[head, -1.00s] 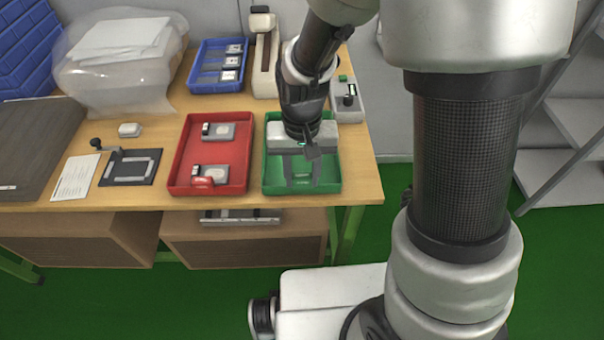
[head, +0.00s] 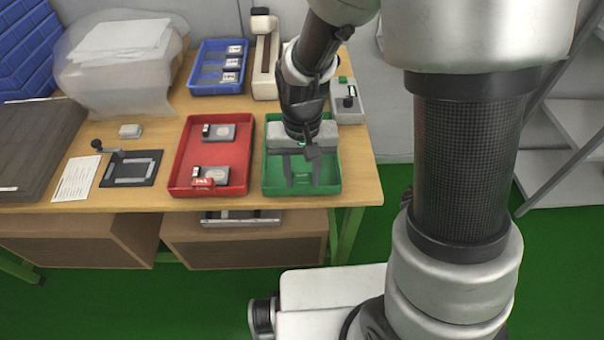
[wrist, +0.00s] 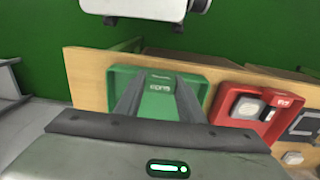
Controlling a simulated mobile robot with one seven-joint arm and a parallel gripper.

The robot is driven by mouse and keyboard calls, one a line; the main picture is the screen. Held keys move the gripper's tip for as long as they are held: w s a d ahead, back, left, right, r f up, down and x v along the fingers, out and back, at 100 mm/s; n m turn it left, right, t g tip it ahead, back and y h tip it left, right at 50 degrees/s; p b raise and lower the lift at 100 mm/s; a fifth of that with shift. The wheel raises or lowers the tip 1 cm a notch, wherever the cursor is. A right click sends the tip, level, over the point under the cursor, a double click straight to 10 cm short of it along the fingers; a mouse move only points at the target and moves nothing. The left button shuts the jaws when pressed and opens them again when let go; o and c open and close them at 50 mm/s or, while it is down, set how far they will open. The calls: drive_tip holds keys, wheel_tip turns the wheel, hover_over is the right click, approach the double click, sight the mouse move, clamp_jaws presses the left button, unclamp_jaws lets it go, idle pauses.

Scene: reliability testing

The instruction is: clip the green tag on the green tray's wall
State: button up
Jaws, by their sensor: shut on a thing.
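The green tray (head: 273,187) stands at the right front of the table, and its wall also shows in the wrist view (wrist: 113,82). My gripper (head: 302,182) points down over it. In the wrist view its two fingers (wrist: 159,93) are shut on the green tag (wrist: 158,86), a small green piece with white lettering. The tag is close to the tray's front wall. I cannot tell whether it touches or straddles that wall. In the head view I cannot make out the tag between the fingers.
The red tray (head: 180,175) stands just left of the green tray, with a red tag (head: 203,183) at its front wall and parts inside. A blue tray (head: 200,88) is behind. A grey button box (head: 349,104) stands right of my gripper. The table's front edge is close.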

drive_tip(key=shift+f+b, duration=0.3)
drive_tip(key=shift+f, duration=0.1)
drive_tip(key=shift+r+p, duration=0.4)
drive_tip(key=shift+r, duration=0.05)
idle(0.6)
drive_tip(key=shift+f+b, duration=0.3)
drive_tip(key=shift+f, duration=0.15)
idle(0.8)
drive_tip(key=o, duration=1.1)
drive_tip(key=shift+r, duration=0.1)
drive_tip(key=shift+r+p, duration=2.9)
drive_tip(key=shift+r, duration=0.5)
